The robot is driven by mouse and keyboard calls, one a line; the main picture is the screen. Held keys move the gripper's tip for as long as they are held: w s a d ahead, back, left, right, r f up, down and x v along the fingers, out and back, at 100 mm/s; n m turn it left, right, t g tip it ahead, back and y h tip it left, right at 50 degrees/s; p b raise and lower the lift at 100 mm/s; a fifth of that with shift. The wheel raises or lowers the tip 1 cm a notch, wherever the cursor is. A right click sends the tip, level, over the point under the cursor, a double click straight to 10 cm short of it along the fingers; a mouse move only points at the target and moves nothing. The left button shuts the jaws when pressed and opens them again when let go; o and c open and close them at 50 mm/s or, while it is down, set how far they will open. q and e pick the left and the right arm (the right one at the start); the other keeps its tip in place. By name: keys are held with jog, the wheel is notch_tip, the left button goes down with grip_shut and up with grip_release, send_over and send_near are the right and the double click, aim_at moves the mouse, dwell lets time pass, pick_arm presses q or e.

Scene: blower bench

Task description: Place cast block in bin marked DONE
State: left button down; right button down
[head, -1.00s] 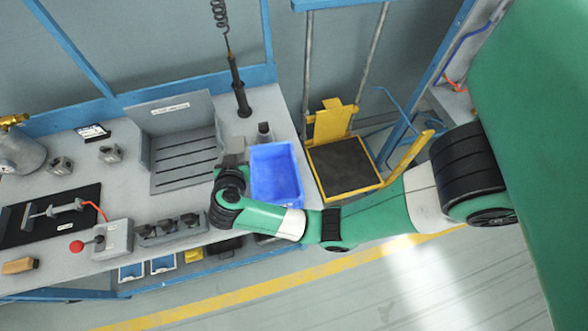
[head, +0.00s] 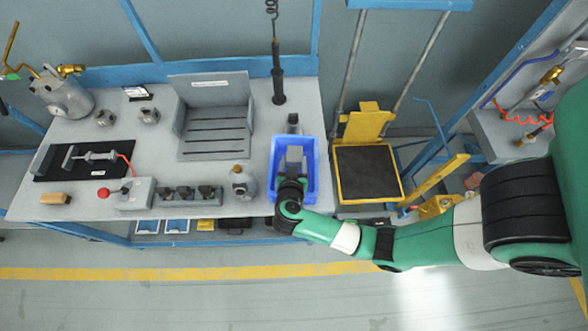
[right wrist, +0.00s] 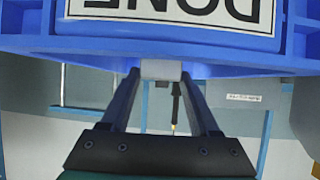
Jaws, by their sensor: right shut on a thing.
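The blue bin (head: 313,170) stands at the right front end of the bench. In the right wrist view, its white label (right wrist: 170,8) reads DONE, upside down. My right gripper (head: 292,172) is over the bin's opening in the head view. In the right wrist view its fingers (right wrist: 160,84) are shut on a small light grey block (right wrist: 160,70), the cast block, close to the bin's blue wall. How far the block is above the bin floor cannot be told. My left gripper is not in view.
A grey slotted fixture (head: 215,135) stands left of the bin. A small metal part with a brass top (head: 240,183) is just left of it. A dark object (head: 293,122) stands behind. A yellow cart (head: 365,170) is right of the bench.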

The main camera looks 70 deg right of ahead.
notch_tip(320, 180, down, 4)
jog(key=shift+r+b, duration=0.15)
jog(key=shift+b, duration=1.05)
jog(key=shift+r, duration=0.1)
jog(key=shift+c, duration=0.6)
grip_release()
jog(key=p+v, duration=0.4)
jog(key=v, duration=0.8)
